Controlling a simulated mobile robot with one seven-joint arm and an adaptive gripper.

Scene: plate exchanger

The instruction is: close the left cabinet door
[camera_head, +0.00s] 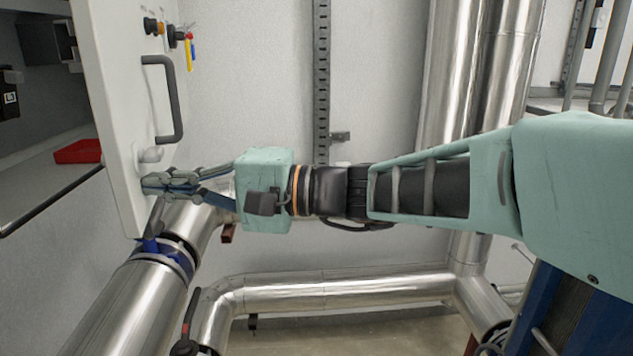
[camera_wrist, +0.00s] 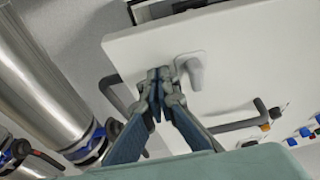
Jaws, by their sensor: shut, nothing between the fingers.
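The white cabinet door (camera_head: 119,90) stands open at the left of the head view, seen at a slant. It carries a dark bar handle (camera_head: 175,100) and a pale knob-like latch (camera_head: 150,155) below it. In the wrist view the door (camera_wrist: 228,45) is a tilted white panel, with the pale latch (camera_wrist: 192,72) on its face. My gripper (camera_head: 152,182) is shut and empty, its fingertips at the door's lower part, just below the latch. In the wrist view my gripper (camera_wrist: 160,76) is beside the latch. I cannot tell whether the tips touch the door.
The open cabinet interior (camera_head: 40,115) is left of the door, with a red item (camera_head: 78,151) inside. Coloured switches (camera_head: 175,37) sit near the door's top. A shiny pipe (camera_head: 130,300) runs below the door, and another pipe (camera_head: 340,289) runs along the wall's foot.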

